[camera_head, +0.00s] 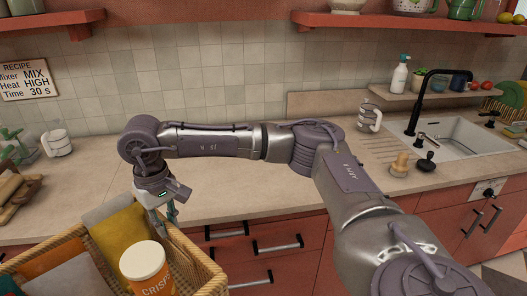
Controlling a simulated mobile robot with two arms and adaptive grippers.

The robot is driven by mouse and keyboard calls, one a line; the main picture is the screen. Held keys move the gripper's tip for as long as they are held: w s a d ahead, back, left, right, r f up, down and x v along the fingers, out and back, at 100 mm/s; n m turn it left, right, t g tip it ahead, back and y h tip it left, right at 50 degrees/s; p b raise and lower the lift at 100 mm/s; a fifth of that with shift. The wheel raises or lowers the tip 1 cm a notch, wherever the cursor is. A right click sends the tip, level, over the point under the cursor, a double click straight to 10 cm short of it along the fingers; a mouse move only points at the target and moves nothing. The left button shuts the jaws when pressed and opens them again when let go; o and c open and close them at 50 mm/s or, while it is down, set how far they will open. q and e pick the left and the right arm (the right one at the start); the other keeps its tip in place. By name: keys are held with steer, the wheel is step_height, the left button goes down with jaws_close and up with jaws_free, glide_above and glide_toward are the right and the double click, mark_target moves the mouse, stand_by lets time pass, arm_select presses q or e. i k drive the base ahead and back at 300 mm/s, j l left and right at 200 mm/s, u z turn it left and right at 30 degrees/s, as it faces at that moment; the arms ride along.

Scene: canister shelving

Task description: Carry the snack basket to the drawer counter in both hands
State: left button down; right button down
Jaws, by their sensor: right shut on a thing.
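The wicker snack basket (204,268) is at the lower left, cut off by the bottom edge of the head view. It holds a yellow packet (118,232), a white-lidded canister marked CRISP (145,268) and other packets. My right arm crosses the picture from the lower right. My right gripper (166,218) points down at the basket's back right corner and is shut on its rim; the fingertips are partly hidden. The drawer counter (240,186) lies behind, with dark-handled drawers below. The basket appears in front of the counter edge. My left gripper is not in view.
The middle of the counter is bare. A white mug (57,143), a plant (14,143) and wooden boards (14,190) are at the left.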

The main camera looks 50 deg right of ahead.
mark_target(232, 175)
steer(key=z, duration=1.2)
steer(key=i, duration=1.5)
steer(key=l+z, duration=0.05)
steer(key=l, duration=0.05)
